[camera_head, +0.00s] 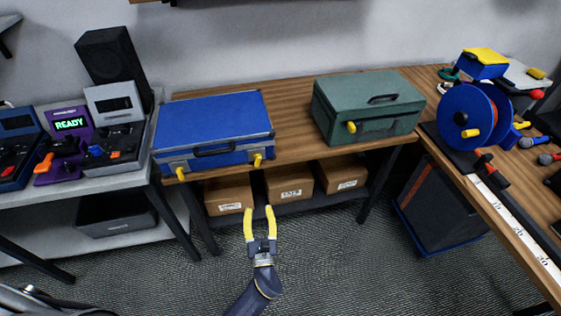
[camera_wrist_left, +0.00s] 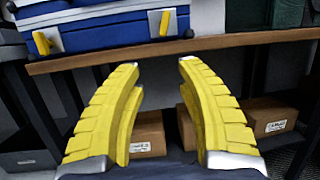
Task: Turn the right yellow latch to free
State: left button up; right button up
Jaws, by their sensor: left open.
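A blue case (camera_head: 213,122) with grey trim lies shut on the wooden table. It has two yellow latches on its front side: the left latch (camera_head: 180,173) and the right latch (camera_head: 257,160). In the left wrist view, the blue case (camera_wrist_left: 100,30) is at the top, with its left latch (camera_wrist_left: 41,43) tilted and its right latch (camera_wrist_left: 165,23) nearly upright. My left gripper (camera_head: 259,209) has yellow fingers, is open and empty, and is below and in front of the table edge, apart from the right latch. My right gripper is not in view.
A green case (camera_head: 367,105) with a yellow latch (camera_head: 351,127) stands on the table's right part. The table's front edge (camera_wrist_left: 230,40) lies between my left gripper and the blue case. Cardboard boxes (camera_head: 290,181) sit on the shelf below. A blue cable reel (camera_head: 466,118) stands at right.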

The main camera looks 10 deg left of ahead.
pick_arm(q)
jog(key=m, duration=0.2)
jog(key=m+t, duration=0.1)
jog(key=m, duration=0.1)
send_near(258, 163)
jog(key=x, duration=0.8)
jog(key=shift+w, duration=0.2)
jog(key=shift+x, duration=1.1)
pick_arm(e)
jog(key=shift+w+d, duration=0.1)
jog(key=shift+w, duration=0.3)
pick_arm(q)
grip_shut()
